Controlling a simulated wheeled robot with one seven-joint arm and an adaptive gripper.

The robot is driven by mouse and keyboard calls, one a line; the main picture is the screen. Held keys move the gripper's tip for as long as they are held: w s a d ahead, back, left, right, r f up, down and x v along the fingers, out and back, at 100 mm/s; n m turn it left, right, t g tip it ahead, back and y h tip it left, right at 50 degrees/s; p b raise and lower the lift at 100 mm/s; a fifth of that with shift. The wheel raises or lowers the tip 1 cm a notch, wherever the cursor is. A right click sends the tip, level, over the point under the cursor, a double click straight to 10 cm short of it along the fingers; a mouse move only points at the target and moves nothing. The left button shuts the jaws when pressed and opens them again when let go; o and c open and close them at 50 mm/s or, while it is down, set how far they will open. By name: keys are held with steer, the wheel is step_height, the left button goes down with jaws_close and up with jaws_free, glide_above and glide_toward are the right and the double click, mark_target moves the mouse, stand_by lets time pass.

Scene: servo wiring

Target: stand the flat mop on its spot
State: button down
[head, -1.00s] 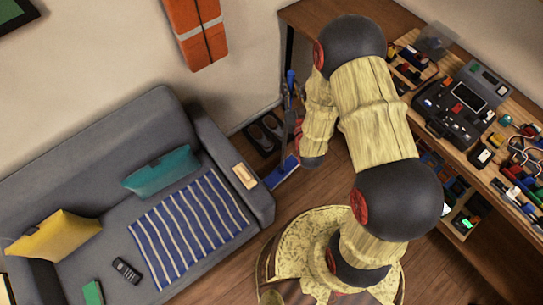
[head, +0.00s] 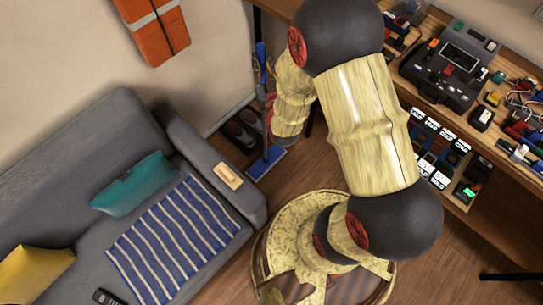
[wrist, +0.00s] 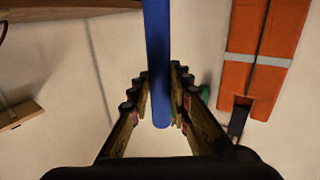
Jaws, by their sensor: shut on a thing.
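The flat mop has a blue pole and a flat blue head. In the head view the mop head (head: 266,163) is low by the floor, between the sofa arm and my arm, and the pole top (head: 261,60) stands near the wall. The pole looks about upright; whether the head touches the floor I cannot tell. In the wrist view the blue pole (wrist: 157,60) runs between the fingers of my gripper (wrist: 160,82), which is shut on it. In the head view my gripper is mostly hidden by my arm. I cannot make out a marked spot.
A dark tray with shoes (head: 240,131) lies by the wall, close beside the mop. The grey sofa (head: 190,140) is at left, the workbench (head: 424,95) with electronics at right. An orange case (head: 155,30) hangs on the wall. Some wooden floor is clear by my base.

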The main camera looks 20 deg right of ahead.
steer(key=shift+s+d+f+b, duration=0.1)
steer(key=shift+d+b, duration=0.15)
steer(key=shift+b, duration=0.05)
steer(key=shift+w+d+f, duration=0.15)
steer(key=shift+w+d, duration=0.05)
steer(key=shift+w, duration=0.1)
steer(key=w+d+f+b, duration=0.6)
steer(key=w+f, duration=0.4)
steer(key=f, duration=0.2)
steer(key=shift+w+d+f+b, duration=0.35)
steer(key=shift+w+d+b, duration=0.05)
steer(key=shift+d, duration=0.5)
steer(key=shift+f, duration=0.1)
